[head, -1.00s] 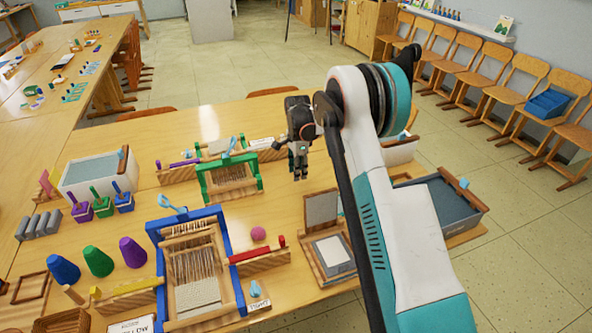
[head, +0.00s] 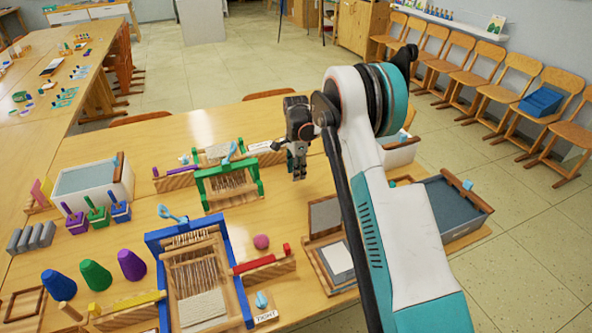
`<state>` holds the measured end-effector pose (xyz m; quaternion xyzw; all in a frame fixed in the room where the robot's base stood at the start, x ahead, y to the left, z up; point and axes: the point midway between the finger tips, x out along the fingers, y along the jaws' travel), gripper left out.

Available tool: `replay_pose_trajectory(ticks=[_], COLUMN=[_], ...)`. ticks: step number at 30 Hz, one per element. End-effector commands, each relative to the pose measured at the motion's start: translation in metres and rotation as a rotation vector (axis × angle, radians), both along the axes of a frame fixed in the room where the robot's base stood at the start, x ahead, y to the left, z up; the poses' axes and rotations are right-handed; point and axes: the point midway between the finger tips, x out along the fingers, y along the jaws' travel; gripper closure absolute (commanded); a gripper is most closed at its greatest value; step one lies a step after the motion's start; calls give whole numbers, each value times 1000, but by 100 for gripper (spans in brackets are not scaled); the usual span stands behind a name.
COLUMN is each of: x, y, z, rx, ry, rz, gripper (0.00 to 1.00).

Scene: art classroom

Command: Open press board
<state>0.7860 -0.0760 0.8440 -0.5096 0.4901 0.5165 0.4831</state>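What looks like the press board (head: 312,255) lies near the right front of the table, a wooden base with a pale grey block (head: 337,260) on it. A grey panel (head: 325,213) stands raised at its back edge. My arm hides its right side. My gripper (head: 298,177) hangs pointing down above the table, behind the panel in the picture and apart from it. Its fingers are small and dark here, and I cannot tell whether they are open. I see nothing clearly held in it.
A blue-framed loom (head: 240,275) and a red bar on a wooden block (head: 265,268) stand left of the board. A green loom (head: 203,188) is left of my gripper. A grey-filled tray (head: 455,205) sits right of my arm. Bare tabletop lies behind my gripper.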

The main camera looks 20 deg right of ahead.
Motion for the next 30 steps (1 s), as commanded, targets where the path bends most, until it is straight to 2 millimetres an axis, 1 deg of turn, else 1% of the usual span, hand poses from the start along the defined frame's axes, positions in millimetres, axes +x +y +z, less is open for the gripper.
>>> replay_pose_trajectory(ticks=[8,11,14,24,27,30], x=[0,0,0,1,2,2], y=[0,0,0,0,0,0], z=[1,6,19,86,101,112], rx=[0,0,0,0,0,0], ry=[0,0,0,0,0,0], rz=[0,0,0,0,0,0], gripper=[67,67,67,67,67,67])
